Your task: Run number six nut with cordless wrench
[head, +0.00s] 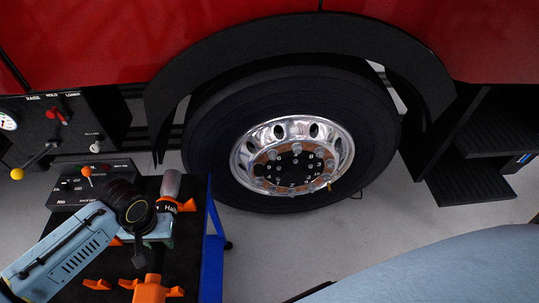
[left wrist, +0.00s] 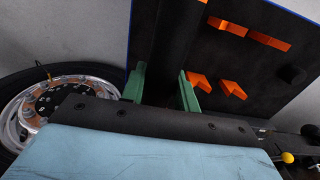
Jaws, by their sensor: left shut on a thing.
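The wheel (head: 292,155) has a shiny rim, a copper-coloured ring and a dark hub with small white digits. Several studs or nuts sit around the hub; I cannot tell which is number six. The cordless wrench (head: 167,208) is at the far end of the black-topped cart, with a grey cylindrical nose, a dark body and orange parts. My left gripper (head: 147,240) is over the cart, shut on the wrench's dark handle. In the left wrist view, its green fingers (left wrist: 162,90) stand either side of a dark shape. My right gripper is out of view.
The cart (head: 215,250) has a blue frame and orange holders (head: 150,290) on its top. A control panel (head: 70,185) with levers is at the left. The black fender (head: 300,35) arches over the wheel, and black steps (head: 470,185) are at the right. Floor between cart and wheel is clear.

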